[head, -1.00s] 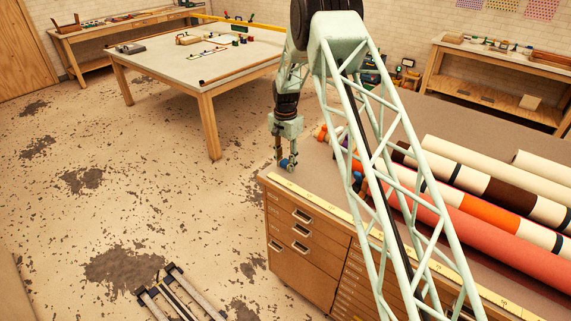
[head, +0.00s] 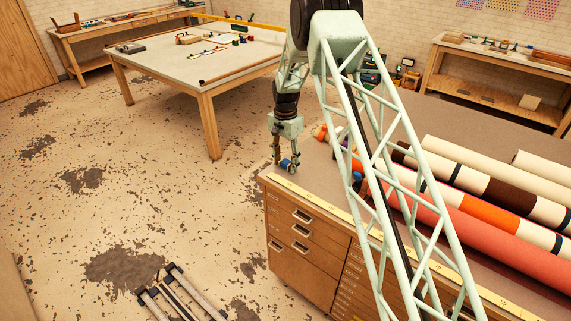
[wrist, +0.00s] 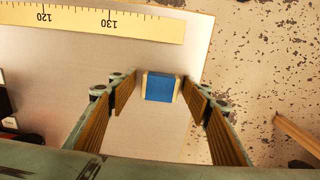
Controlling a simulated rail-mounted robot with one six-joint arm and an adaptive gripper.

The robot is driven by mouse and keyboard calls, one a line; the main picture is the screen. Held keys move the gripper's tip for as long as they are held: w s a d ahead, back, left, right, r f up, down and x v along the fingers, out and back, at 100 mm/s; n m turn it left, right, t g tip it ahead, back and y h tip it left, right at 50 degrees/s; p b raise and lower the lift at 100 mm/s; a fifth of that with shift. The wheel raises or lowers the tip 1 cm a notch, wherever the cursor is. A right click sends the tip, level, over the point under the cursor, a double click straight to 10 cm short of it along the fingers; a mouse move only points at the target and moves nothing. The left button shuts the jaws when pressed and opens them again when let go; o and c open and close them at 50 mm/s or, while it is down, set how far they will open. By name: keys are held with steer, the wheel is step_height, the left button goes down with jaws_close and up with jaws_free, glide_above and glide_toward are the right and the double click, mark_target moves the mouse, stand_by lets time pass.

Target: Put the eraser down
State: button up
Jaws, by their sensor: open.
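The eraser (wrist: 160,87) is a small blue block with pale ends. In the wrist view it sits between my two fingers with a gap on each side. It appears to rest on the worktop (wrist: 120,62) near the corner. My gripper (head: 285,164) is open and points down over that corner in the head view. The eraser shows there as a small blue patch between the fingertips, partly hidden by them.
A yellow ruler strip (wrist: 90,22) runs along the worktop's front edge. Large rolls (head: 480,215) lie on the worktop to the right. Small coloured items (head: 321,132) stand just behind my gripper. Beyond the corner is open floor (wrist: 255,60).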

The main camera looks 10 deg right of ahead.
mark_target(285, 162)
step_height(285, 162, up, 12)
steer(key=shift+b, duration=0.45)
steer(key=shift+r, duration=0.1)
stand_by(0.8)
